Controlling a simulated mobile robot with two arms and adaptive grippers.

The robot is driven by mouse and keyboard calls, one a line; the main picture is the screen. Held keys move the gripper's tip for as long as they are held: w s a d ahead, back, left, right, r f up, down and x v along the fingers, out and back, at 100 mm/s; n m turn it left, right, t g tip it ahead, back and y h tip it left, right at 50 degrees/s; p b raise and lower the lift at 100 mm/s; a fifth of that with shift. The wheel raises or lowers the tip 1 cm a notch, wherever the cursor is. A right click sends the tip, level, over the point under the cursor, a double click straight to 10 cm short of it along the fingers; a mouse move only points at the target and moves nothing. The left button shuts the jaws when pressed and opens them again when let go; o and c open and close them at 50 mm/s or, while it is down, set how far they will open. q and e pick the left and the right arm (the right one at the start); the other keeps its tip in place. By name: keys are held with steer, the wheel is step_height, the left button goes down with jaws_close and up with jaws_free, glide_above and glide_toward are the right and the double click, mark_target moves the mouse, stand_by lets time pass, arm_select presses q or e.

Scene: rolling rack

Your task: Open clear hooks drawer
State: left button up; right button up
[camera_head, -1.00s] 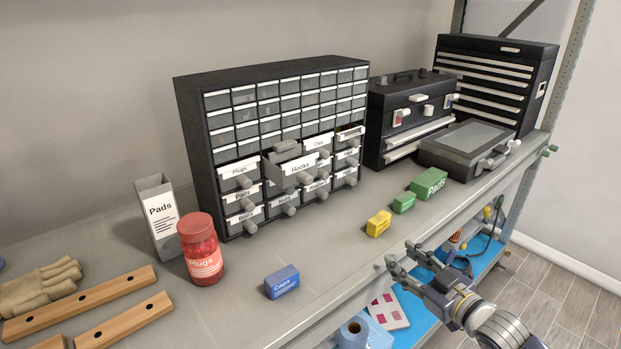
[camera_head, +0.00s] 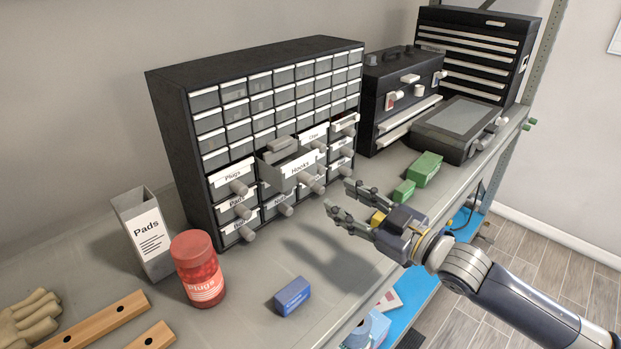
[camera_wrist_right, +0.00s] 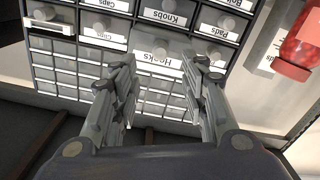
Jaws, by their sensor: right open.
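The drawer labelled Hooks (camera_head: 300,168) sticks out of the black drawer cabinet (camera_head: 182,160), beyond its neighbours. A grey block-like object (camera_head: 282,145) shows at its top; I cannot tell whether it lies in the drawer or on its edges. My right gripper (camera_head: 343,198) is open and empty, in front of the cabinet and to the right of the drawer, apart from it. In the right wrist view, the Hooks label (camera_wrist_right: 155,62) appears upside down between the open fingers (camera_wrist_right: 163,78). My left gripper is out of view.
A grey Pads box (camera_head: 148,232), a red Plugs jar (camera_head: 198,268) and a blue box (camera_head: 292,296) stand on the bench at left and front. A yellow box (camera_head: 378,218) is partly hidden by my right gripper. Green boxes (camera_head: 425,169) and black toolboxes (camera_head: 392,97) stand right.

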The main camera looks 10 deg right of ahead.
mark_target(313, 183)
steer(key=x, duration=0.1)
steer(key=p+x, duration=0.1)
steer(key=x, duration=0.2)
steer(key=shift+w+a+r+p, duration=0.1)
steer(key=shift+w+r+p, duration=0.05)
steer(key=shift+r+p, duration=0.15)
steer(key=x, duration=0.2)
steer(key=p+x, duration=0.1)
steer(key=shift+w+a+f, duration=0.2)
steer(key=shift+w+a, duration=0.05)
steer(key=shift+w, duration=0.1)
steer(key=shift+w+a+f, duration=0.1)
steer(key=shift+w+a, duration=0.1)
steer(key=shift+w, duration=0.15)
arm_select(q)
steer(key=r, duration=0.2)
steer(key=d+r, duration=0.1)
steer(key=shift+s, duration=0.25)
arm_select(e)
jaws_close()
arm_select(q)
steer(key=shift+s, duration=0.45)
